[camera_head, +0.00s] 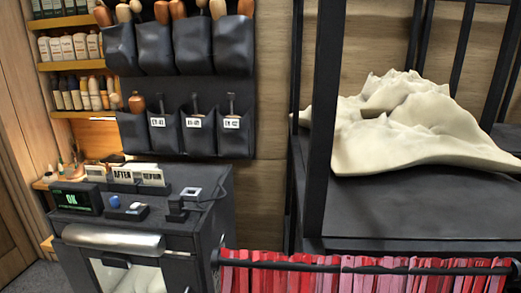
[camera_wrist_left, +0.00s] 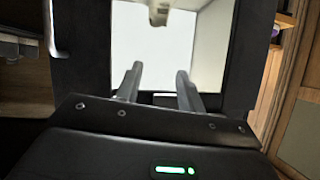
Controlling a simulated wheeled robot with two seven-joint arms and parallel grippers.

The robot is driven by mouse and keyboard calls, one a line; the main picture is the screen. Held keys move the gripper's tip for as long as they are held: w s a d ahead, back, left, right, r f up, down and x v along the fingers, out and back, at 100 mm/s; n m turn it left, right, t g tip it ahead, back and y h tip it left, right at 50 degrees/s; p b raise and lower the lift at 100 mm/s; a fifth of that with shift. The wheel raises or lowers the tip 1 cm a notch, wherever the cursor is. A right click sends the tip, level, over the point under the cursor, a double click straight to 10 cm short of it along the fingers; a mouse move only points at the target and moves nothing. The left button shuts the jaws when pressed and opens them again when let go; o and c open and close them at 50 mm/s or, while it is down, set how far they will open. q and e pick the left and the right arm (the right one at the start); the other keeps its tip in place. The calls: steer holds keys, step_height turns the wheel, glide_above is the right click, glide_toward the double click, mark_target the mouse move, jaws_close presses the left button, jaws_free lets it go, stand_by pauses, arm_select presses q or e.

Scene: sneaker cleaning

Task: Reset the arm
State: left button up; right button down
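In the left wrist view my left gripper (camera_wrist_left: 158,72) has its two fingers apart with nothing between them. It faces a bright, white-lit opening (camera_wrist_left: 150,45) in a dark frame. A small brownish object (camera_wrist_left: 159,11) shows at the top of that view inside the bright space; I cannot tell what it is. In the head view neither gripper can be made out clearly. My right gripper is not in view.
A dark cabinet (camera_head: 190,255) with a lit front opening stands at lower left. A green-lettered display (camera_head: 76,200) and small cards (camera_head: 140,174) sit on top. Red strips (camera_head: 350,275) hang at lower right.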

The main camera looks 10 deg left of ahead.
arm_select(q)
steer(key=s+d+f+m+g+h, duration=0.1)
steer(key=s+d+f+g, duration=0.4)
steer(key=s+d+f, duration=0.4)
steer(key=s+d+f+m+g+h, duration=0.1)
steer(key=s+d+f+g, duration=0.3)
steer(key=s+d+f, duration=0.55)
steer(key=s+a+f+g+b, duration=0.1)
steer(key=a+f+b, duration=0.1)
steer(key=f, duration=1.2)
steer(key=s+a+f+b, duration=0.1)
steer(key=s+f+b, duration=0.1)
steer(key=f, duration=1.2)
steer(key=s+a+f+g+b, duration=0.1)
steer(key=s+a+f+b, duration=0.2)
steer(key=s+f, duration=1.3)
step_height(320, 180, down, 2)
steer(key=shift+f+g, duration=0.1)
steer(key=shift+g, duration=0.2)
